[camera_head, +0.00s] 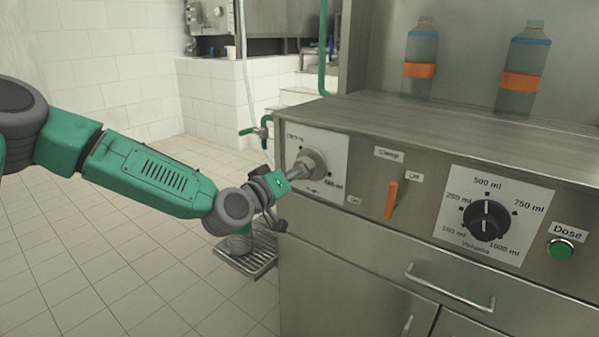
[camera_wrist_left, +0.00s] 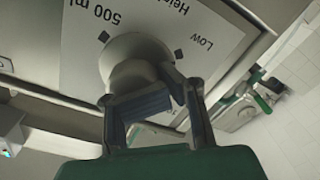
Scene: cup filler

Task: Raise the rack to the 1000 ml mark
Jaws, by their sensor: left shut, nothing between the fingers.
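A round grey knob (camera_head: 316,160) sits on a white height panel (camera_head: 334,147) at the left end of the machine's front. In the left wrist view the knob (camera_wrist_left: 130,60) has the marks "500 ml" and "Low" around it. My left gripper (camera_head: 298,170) is at the knob, its fingers shut with nothing between them. In the wrist view the fingertips (camera_wrist_left: 170,82) lie against or just beside the knob's edge; I cannot tell if they touch. The metal rack (camera_head: 262,258) is low at the machine's left side, partly hidden by my arm. My right gripper is out of view.
Right of the panel are an orange clamp lever (camera_head: 391,199), a black volume dial (camera_head: 486,220) and a green Dose button (camera_head: 560,249). Two bottles (camera_head: 421,52) (camera_head: 525,62) stand on the machine top. The tiled floor at left is clear.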

